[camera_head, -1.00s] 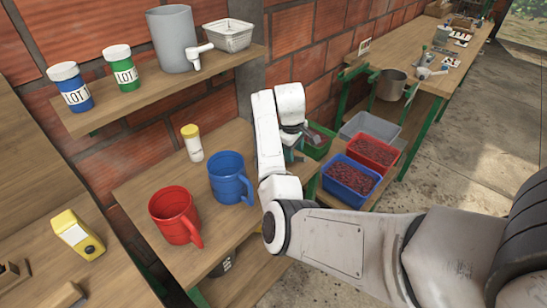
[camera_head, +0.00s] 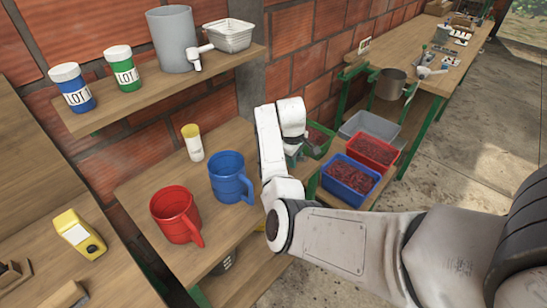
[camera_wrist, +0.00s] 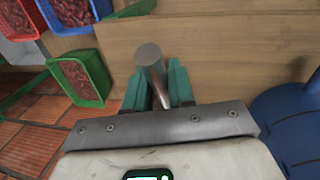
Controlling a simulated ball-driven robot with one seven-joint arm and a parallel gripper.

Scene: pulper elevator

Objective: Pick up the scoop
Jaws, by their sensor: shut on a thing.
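My gripper's teal fingers (camera_wrist: 160,88) are closed around a round grey metal rod in the wrist view. The rod looks like the handle of the scoop (camera_wrist: 149,57), standing up between the fingers; the rest of the scoop cannot be made out. A wooden surface lies behind it. In the head view my white wrist hides most of the gripper (camera_head: 293,150), which is at the right end of the wooden table (camera_head: 150,190), close to the crates.
The blue mug (camera_head: 229,172) and red mug (camera_head: 172,207) stand left of my wrist, with a yellow-capped jar (camera_head: 192,147) behind. Crates of red fruit, green (camera_head: 322,150), red (camera_head: 385,158) and blue (camera_head: 338,190), and a grey bin (camera_head: 350,126) are right. A shelf (camera_head: 110,115) hangs above.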

